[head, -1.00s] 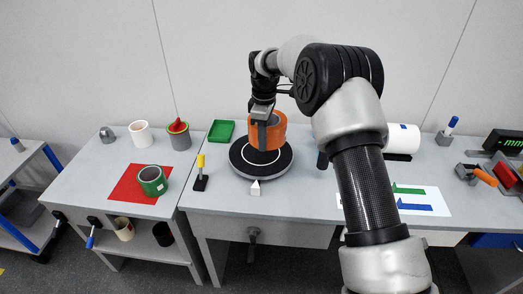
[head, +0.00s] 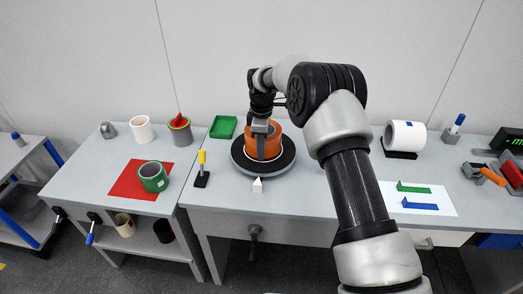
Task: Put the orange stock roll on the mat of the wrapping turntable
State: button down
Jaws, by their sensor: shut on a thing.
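The orange stock roll (head: 275,146) is at the middle of the wrapping turntable (head: 240,166), a round dark disc with a pale ring on its mat. The roll looks upright and low against the mat; I cannot tell for certain that it touches. My gripper (head: 262,151) points down and is shut on the roll's near wall, hiding part of it. The roll covers much of the mat and the pale ring.
A yellow-topped post (head: 201,170) stands left of the turntable, and a small white pointer (head: 257,185) is at its front. A green tray (head: 223,127) lies behind. A white roll (head: 405,136) on a black stand is at right. A green roll (head: 153,178) sits on a red sheet at left.

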jog(key=shift+w+f, duration=0.1)
jog(key=shift+f, duration=0.05)
jog(key=shift+f, duration=0.15)
jog(key=c, duration=1.5)
grip_release()
jog(key=shift+f, duration=0.1)
jog(key=shift+c, duration=0.2)
